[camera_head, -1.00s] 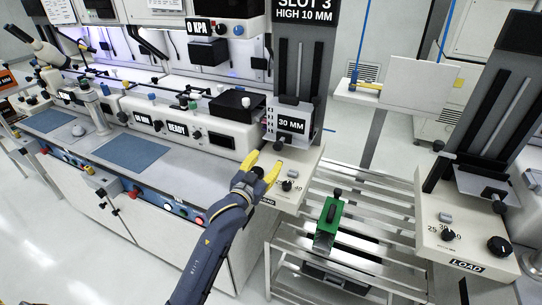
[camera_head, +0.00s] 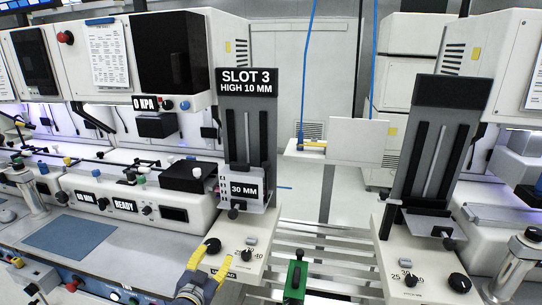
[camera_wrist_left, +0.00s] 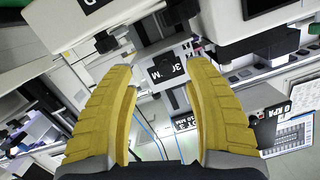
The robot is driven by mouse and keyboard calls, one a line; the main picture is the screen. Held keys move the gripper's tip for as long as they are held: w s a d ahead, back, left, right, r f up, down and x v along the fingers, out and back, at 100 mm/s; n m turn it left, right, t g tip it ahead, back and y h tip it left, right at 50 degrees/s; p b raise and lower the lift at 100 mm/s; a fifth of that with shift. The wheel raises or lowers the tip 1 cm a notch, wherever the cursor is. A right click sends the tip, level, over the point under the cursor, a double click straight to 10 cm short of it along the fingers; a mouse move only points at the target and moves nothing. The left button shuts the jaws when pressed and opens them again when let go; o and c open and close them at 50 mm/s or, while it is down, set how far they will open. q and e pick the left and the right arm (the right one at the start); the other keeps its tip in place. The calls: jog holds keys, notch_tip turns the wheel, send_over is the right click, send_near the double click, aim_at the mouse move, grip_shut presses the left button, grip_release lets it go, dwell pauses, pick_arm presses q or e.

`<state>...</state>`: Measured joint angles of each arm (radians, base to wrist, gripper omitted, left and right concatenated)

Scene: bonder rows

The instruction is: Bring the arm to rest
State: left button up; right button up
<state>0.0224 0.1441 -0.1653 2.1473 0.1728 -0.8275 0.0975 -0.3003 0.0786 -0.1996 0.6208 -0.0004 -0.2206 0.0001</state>
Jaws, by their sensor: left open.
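My left gripper (camera_head: 208,268) comes in at the bottom of the head view. Its yellow fingers stand apart beside the white panel with knobs at the foot of the slot 3 tower. In the left wrist view the two yellow fingers (camera_wrist_left: 155,110) are open with nothing between them. Beyond them is the "30 MM" block (camera_wrist_left: 166,68), which also shows on the slot 3 tower (camera_head: 245,190) in the head view. My right gripper is not in view.
A green-handled part (camera_head: 294,277) sits on the slatted metal rack (camera_head: 325,262) at the bottom centre. A second tower (camera_head: 432,150) with a knob panel (camera_head: 425,275) stands at the right. The bench with a blue mat (camera_head: 70,234) lies left.

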pick_arm(q)
jog(key=s+a+f+m+g+y, duration=0.15)
jog(key=s+a+f+g, duration=0.35)
jog(key=s, duration=0.6)
jog(key=s+a+f+g+y, duration=0.1)
jog(key=s+a+f+y, duration=0.2)
jog(key=s+f, duration=0.5)
jog(key=s+a+f+m+g+y, duration=0.1)
jog(key=s+a+f+g+y, duration=0.2)
jog(key=s, duration=1)
jog(key=s+d+f+g+h, duration=0.1)
jog(key=d+f+h, duration=0.15)
jog(key=f, duration=1.35)
jog(key=s+d+f+g+h, duration=0.1)
jog(key=d+f+g, duration=0.15)
jog(key=f, duration=1.25)
jog(key=s+f+n+g+h, duration=0.2)
jog(key=s+f+n, duration=0.1)
jog(key=s+f, duration=1.8)
jog(key=shift+s+f, duration=0.25)
jog(key=shift+s, duration=0.45)
